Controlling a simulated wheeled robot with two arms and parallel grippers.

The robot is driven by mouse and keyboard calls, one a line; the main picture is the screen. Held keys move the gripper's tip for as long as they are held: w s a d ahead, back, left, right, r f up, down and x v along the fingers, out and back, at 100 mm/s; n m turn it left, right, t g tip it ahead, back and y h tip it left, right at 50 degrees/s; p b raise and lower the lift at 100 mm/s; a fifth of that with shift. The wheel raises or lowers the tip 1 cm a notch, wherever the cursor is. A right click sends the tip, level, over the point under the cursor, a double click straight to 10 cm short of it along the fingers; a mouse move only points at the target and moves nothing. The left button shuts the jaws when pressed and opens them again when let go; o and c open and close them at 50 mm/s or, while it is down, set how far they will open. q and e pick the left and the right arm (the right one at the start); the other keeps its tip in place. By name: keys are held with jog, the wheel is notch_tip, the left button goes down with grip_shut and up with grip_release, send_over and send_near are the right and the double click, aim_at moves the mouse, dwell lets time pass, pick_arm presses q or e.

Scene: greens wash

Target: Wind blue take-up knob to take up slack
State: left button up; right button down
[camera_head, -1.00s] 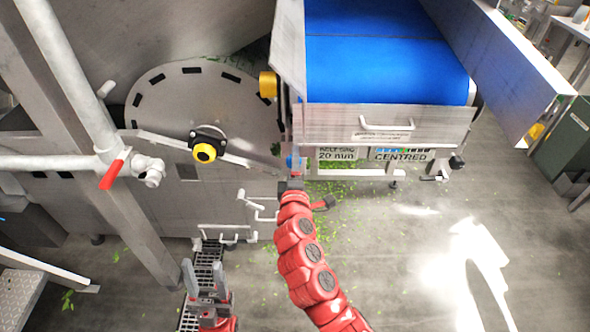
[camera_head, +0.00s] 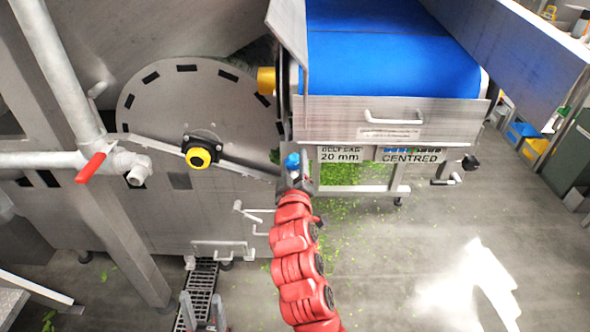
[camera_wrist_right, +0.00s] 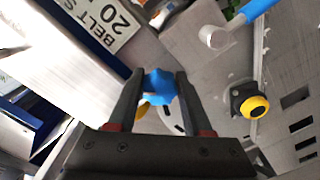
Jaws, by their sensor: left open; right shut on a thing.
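The blue take-up knob (camera_head: 292,161) sits at the lower left corner of the conveyor frame, beside the belt sag sign. My right gripper (camera_head: 290,175) reaches up to it from below. In the right wrist view the blue knob (camera_wrist_right: 158,86) lies between the two dark fingers of my right gripper (camera_wrist_right: 158,92), which are shut on it. The blue belt (camera_head: 385,55) runs above. A sign (camera_head: 341,155) under the belt end reads 20 mm, and another (camera_head: 411,155) reads CENTRED. My left gripper (camera_head: 203,312) is open and empty at the bottom edge, over the floor drain.
A round steel plate with a yellow-capped bearing (camera_head: 199,157) stands left of the knob. A pipe with a red lever (camera_head: 90,168) is at the far left. A black handle (camera_head: 469,162) is at the frame's right. The floor at lower right is clear, with scattered greens below the conveyor.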

jog(key=shift+f+m, duration=0.1)
jog(key=shift+m, duration=0.2)
dwell(0.4)
jog(key=shift+c, duration=1.6)
grip_release()
jog(key=shift+s, duration=0.1)
jog(key=s+p, duration=0.5)
jog(key=s, duration=1.2)
jog(key=shift+p, duration=0.35)
jog(key=shift+s, duration=0.1)
jog(key=shift+c, duration=0.3)
